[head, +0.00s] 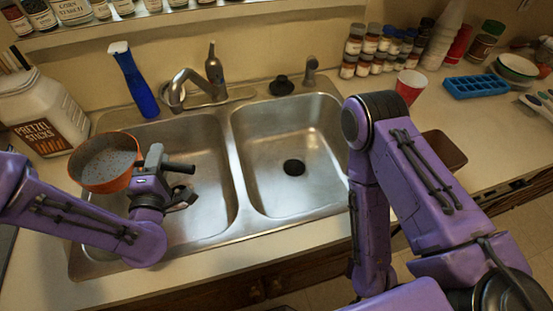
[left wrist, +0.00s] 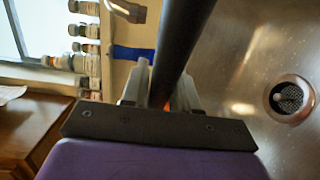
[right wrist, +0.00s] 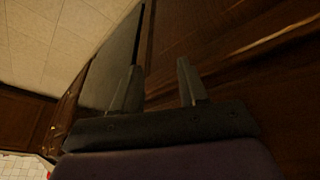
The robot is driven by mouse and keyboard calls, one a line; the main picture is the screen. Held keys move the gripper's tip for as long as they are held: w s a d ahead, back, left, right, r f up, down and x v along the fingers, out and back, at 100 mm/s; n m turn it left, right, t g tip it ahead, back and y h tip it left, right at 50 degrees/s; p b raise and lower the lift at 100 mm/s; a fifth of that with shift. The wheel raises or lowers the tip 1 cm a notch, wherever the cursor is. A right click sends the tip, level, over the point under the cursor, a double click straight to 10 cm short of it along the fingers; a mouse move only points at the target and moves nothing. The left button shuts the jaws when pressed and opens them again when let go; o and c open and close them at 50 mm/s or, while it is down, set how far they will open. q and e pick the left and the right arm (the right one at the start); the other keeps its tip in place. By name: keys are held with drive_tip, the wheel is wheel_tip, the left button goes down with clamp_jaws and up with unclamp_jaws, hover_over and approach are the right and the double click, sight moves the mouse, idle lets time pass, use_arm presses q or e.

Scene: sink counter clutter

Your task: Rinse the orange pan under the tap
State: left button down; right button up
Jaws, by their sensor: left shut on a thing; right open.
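The orange pan (head: 107,163) has a grey speckled inside and is over the left side of the left sink basin (head: 207,187), near its rim. Its dark handle points right. My left gripper (head: 157,160) is shut on that handle; in the left wrist view the dark handle (left wrist: 182,45) runs between the fingers, with a bit of orange behind them. The tap (head: 180,88) stands behind the left basin, to the right of and behind the pan. I cannot tell whether water runs. My right gripper (right wrist: 157,88) is open and empty, low beside dark wooden cabinet fronts; it is hidden in the head view.
A blue bottle (head: 135,82) stands behind the left basin and a pretzel jar (head: 42,112) left of the pan. The right basin (head: 290,145) is empty. A red cup (head: 410,86), a blue ice tray (head: 474,86) and several spice jars (head: 370,50) stand on the right counter.

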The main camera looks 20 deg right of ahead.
use_arm(q)
drive_tip(key=s+d+m+g+h+p, duration=0.1)
drive_tip(key=s+d+m+g+h, duration=0.4)
drive_tip(key=d, duration=0.9)
drive_tip(key=s+d+m+g+h+p, duration=0.1)
drive_tip(key=s+d+m+g+h, duration=0.15)
drive_tip(key=s+d+h, duration=0.75)
drive_tip(key=w+a+f+y+b, duration=0.1)
drive_tip(key=w+a, duration=0.1)
drive_tip(key=w, duration=0.2)
drive_tip(key=w+a+f+y+b, duration=0.1)
drive_tip(key=w+a, duration=0.2)
drive_tip(key=w, duration=0.2)
drive_tip(key=w+a+f+y+b, duration=0.1)
drive_tip(key=w+a+f, duration=0.1)
drive_tip(key=w, duration=0.2)
drive_tip(key=shift+w+a+f+m+t, duration=0.1)
drive_tip(key=shift+w+a+m+t, duration=0.15)
drive_tip(key=shift+w+a+m, duration=0.15)
use_arm(e)
drive_tip(key=shift+s+f, duration=0.25)
drive_tip(key=shift+s, duration=0.2)
drive_tip(key=shift+s+f, duration=0.2)
drive_tip(key=shift+s, duration=0.25)
use_arm(q)
drive_tip(key=shift+y, duration=0.3)
use_arm(e)
drive_tip(key=shift+d, duration=0.1)
drive_tip(key=shift+c, duration=0.2)
